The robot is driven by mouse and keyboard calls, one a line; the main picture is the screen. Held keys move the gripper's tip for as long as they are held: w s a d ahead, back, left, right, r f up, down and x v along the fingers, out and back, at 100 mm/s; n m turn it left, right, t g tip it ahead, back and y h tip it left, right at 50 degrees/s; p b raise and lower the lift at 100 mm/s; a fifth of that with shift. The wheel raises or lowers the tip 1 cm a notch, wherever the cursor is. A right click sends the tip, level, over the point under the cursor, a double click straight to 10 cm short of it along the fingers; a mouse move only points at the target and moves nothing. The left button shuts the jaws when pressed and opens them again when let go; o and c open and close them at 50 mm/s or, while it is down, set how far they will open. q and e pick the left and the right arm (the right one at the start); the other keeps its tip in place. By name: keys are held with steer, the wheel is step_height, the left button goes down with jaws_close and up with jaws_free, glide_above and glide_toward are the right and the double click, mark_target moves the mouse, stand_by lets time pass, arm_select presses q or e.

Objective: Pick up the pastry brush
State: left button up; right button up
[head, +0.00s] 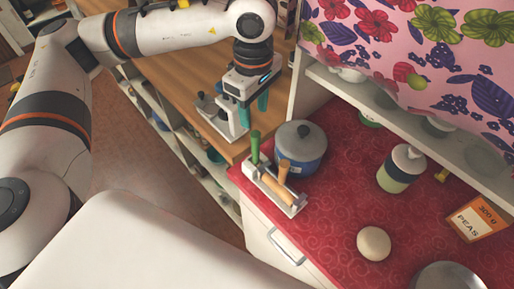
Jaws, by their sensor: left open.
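My left gripper (253,110) hangs from above with its teal fingers apart and nothing seen between them. It is over the edge of the wooden counter, above and slightly left of a pale rack (291,209) at the corner of the red counter. In the rack are a green-handled utensil (255,147), upright, and wooden-handled utensils (276,191), one leaning and one lying low. Their heads are hidden or too small to make out, so I cannot tell which is the pastry brush. The gripper touches none of them. My right gripper is not in view.
A blue pot with a grey lid (306,158) stands close behind the rack. A lidded jar (392,176), a round cream object (373,243), a peas card (476,220) and a metal bowl (447,277) are farther right. A shelf (345,88) and flowered cloth (420,45) overhang the back.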

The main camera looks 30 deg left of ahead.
mark_target(255, 140)
arm_select(q)
step_height(255, 140, down, 4)
steer(key=shift+p, duration=0.6)
steer(key=shift+s+d+f+p, duration=0.1)
steer(key=shift+f+p, duration=0.2)
steer(key=shift+p, duration=0.05)
steer(key=f+p, duration=0.2)
steer(key=f, duration=0.1)
steer(key=shift+s+d+f, duration=0.2)
steer(key=shift+f, duration=0.6)
jaws_close()
